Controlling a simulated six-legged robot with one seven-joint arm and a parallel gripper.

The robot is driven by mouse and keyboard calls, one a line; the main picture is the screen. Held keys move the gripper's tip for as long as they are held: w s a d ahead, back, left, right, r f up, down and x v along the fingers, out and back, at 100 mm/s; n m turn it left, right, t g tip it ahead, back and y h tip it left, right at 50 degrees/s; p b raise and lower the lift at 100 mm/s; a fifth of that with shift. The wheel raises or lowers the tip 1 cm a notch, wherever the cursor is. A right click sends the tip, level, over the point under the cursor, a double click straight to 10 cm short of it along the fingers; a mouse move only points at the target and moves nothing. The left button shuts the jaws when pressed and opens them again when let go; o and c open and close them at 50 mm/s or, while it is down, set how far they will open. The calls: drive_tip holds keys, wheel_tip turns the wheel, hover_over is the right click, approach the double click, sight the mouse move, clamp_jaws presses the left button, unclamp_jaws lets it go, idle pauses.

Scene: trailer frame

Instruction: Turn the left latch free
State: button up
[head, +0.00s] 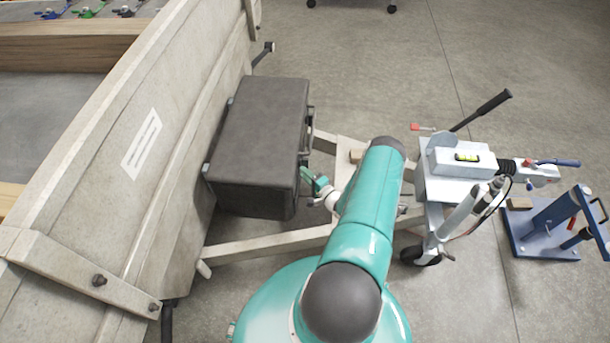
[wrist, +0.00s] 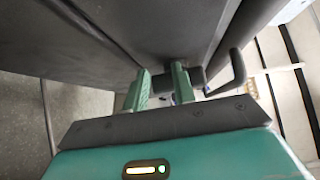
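A dark grey box (head: 258,140) with a lid is mounted on the trailer frame in the head view. Dark latches show on its right side, one higher up (head: 310,114) and one nearer me (head: 304,159). My gripper (head: 309,176) is beside the nearer latch. In the wrist view my gripper (wrist: 160,88) has its two green fingers apart, with nothing clearly held between them. A black bent latch handle (wrist: 238,68) stands just right of the right finger, and its dark base is partly hidden behind that finger. I cannot tell whether they touch.
The trailer's side wall (head: 150,140) is left of the box. A pale frame beam (head: 265,245) runs below it. A white hitch unit (head: 462,160) with a jockey wheel is to the right, and a blue stand (head: 545,235) is beyond it. Open floor (head: 370,55) lies at the top.

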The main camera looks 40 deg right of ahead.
drive_tip(key=w+d+r+h, duration=0.1)
drive_tip(key=d+r, duration=0.2)
drive_tip(key=s+d+f, duration=0.4)
drive_tip(key=s+f, duration=0.6)
drive_tip(key=f, duration=0.4)
drive_tip(key=shift+y, duration=0.3)
idle(1.0)
drive_tip(key=shift+s+r, duration=0.1)
drive_tip(key=shift+s, duration=0.05)
idle(0.6)
